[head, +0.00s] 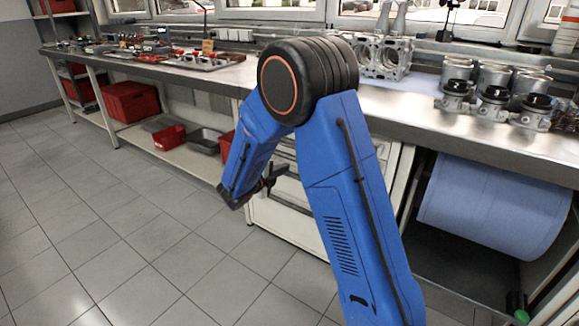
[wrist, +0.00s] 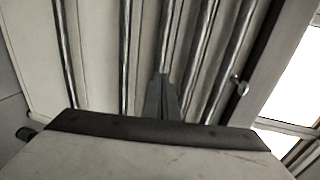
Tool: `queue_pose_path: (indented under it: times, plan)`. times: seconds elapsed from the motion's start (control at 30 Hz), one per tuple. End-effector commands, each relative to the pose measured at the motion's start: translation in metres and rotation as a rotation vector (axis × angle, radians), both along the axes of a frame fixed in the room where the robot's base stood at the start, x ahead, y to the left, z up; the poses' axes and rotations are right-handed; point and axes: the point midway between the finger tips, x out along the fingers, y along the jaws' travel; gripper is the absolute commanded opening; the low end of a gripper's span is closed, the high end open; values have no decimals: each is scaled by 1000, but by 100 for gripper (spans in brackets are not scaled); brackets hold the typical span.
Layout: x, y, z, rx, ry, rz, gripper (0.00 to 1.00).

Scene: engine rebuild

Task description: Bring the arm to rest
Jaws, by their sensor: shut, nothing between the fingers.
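My blue arm rises in the middle of the head view and bends down at its black elbow. My gripper (head: 280,169) is low, in front of the bench's drawer cabinet (head: 285,222) and partly hidden by the arm. In the wrist view, my gripper (wrist: 163,85) has its dark fingers together, with nothing held. It points at the pale drawer fronts (wrist: 95,60) with long metal handles. I cannot tell how wide the gap to them is.
The metal workbench (head: 420,110) runs along the windows. It carries an engine block (head: 383,57) and several pistons (head: 492,97). A large blue roll (head: 495,205) hangs under it. Red crates (head: 130,101) stand on the lower shelf. The tiled floor (head: 120,230) at the left is clear.

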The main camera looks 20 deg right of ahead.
Motion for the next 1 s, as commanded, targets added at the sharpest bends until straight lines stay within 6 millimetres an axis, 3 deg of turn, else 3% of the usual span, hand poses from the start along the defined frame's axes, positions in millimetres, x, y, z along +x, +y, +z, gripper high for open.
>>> queue_pose_path:
  times: [0.2, 0.5, 0.67, 1.0]
  plan:
    - [-22, 32, 8, 0, 0, 3, 0]
    - [-37, 48, 13, 9, -5, -5, 0]
    - [-56, 29, 26, 106, -81, -85, 0]
    - [-147, -40, 62, 527, -458, -468, 0]
